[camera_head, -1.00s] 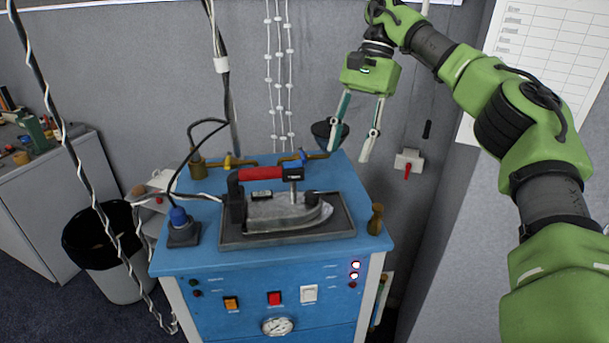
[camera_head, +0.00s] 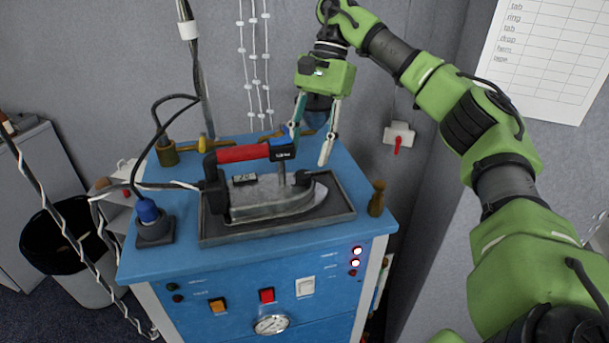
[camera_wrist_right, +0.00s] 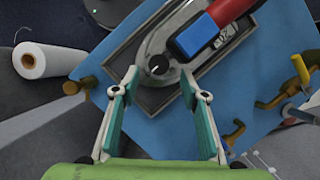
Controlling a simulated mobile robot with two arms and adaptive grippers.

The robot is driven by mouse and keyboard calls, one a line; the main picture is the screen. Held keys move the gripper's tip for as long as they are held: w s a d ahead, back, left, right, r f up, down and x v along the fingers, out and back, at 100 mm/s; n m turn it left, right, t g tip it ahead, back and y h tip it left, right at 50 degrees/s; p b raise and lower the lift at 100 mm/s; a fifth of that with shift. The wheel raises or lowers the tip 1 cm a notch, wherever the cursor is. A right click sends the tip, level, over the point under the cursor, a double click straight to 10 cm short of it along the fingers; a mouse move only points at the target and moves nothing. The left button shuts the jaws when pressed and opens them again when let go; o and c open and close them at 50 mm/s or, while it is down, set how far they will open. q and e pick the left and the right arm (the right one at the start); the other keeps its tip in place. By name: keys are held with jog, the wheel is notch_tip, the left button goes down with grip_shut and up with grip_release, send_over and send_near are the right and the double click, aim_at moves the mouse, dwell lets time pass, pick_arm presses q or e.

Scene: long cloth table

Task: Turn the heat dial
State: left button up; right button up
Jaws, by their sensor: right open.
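An iron (camera_head: 270,195) with a red and blue handle lies on a dark tray (camera_head: 335,212) on the blue cabinet top. The heat dial (camera_head: 302,178) is a small black knob near the iron's right end. In the right wrist view the dial (camera_wrist_right: 158,64) is round, with a white mark. My right gripper (camera_head: 309,145) is open and empty, pointing down over the iron's right end. In the wrist view its fingertips (camera_wrist_right: 160,78) stand either side of the dial, apart from it. My left gripper is out of view.
A blue cable plug (camera_head: 148,212) stands left of the tray, its cable arching above. A wooden peg (camera_head: 376,199) stands to the right. Brass fittings (camera_head: 167,153) line the back. The cabinet front (camera_head: 270,300) has switches and a gauge. A bin (camera_head: 65,245) stands left.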

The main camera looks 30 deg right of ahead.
aim_at(304, 173)
jog(key=shift+x, duration=1.25)
jog(key=shift+s+a+f, duration=0.1)
jog(key=shift+s+f, duration=0.1)
jog(key=shift+f, duration=0.15)
jog(key=shift+a+f, duration=0.1)
jog(key=shift+f, duration=0.25)
jog(key=c, duration=1.1)
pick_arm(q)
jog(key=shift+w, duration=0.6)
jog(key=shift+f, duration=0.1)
